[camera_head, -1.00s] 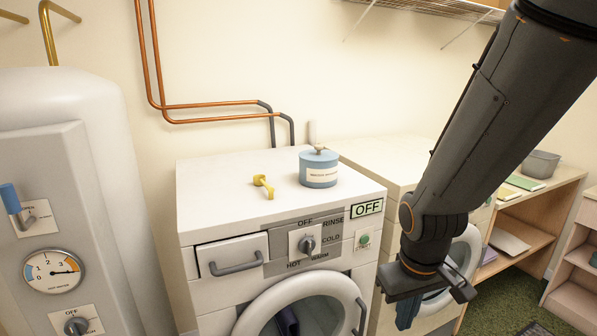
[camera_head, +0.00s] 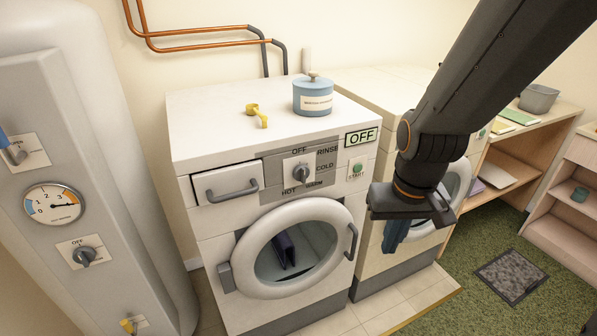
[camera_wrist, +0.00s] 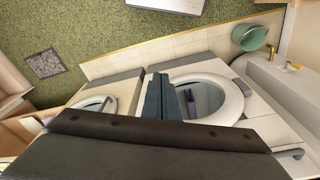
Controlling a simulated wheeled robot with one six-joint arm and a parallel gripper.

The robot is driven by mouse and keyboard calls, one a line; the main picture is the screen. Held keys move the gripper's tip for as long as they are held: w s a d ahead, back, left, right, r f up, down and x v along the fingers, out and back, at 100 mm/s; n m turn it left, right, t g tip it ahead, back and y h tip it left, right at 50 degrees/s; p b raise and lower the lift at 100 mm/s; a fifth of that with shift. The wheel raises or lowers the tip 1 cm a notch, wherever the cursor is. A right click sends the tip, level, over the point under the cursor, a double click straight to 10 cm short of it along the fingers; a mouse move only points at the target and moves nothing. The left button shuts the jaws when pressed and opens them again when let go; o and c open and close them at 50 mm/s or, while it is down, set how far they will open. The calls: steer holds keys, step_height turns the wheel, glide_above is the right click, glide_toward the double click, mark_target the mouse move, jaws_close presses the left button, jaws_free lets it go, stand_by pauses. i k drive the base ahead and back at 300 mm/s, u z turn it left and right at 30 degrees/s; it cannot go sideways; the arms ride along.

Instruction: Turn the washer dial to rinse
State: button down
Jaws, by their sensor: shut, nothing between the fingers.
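The washer (camera_head: 216,232) is white, with a round front door (camera_head: 336,215) that is closed; something dark shows behind its glass. Which mark the dial points to is too small to tell. A display (camera_head: 362,137) reads OFF, above a green START button (camera_head: 357,168). My gripper (camera_head: 396,236) hangs to the right of the dial, in front of the neighbouring machine and apart from the washer. Its blue fingers are shut and empty; they also show in the wrist view (camera_wrist: 158,98).
A blue lidded tin (camera_head: 313,97) and a yellow object (camera_head: 257,115) stand on the washer. A detergent drawer (camera_head: 227,183) is left of the dial. A water heater (camera_head: 95,190) stands at left. A second machine (camera_head: 372,262) adjoins at right. Green carpet (camera_head: 470,305) is open at lower right.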

mark_target(301, 173)
steer(key=k, duration=1.2)
steer(key=z, duration=0.75)
steer(key=i, duration=1.15)
steer(key=u, duration=0.5)
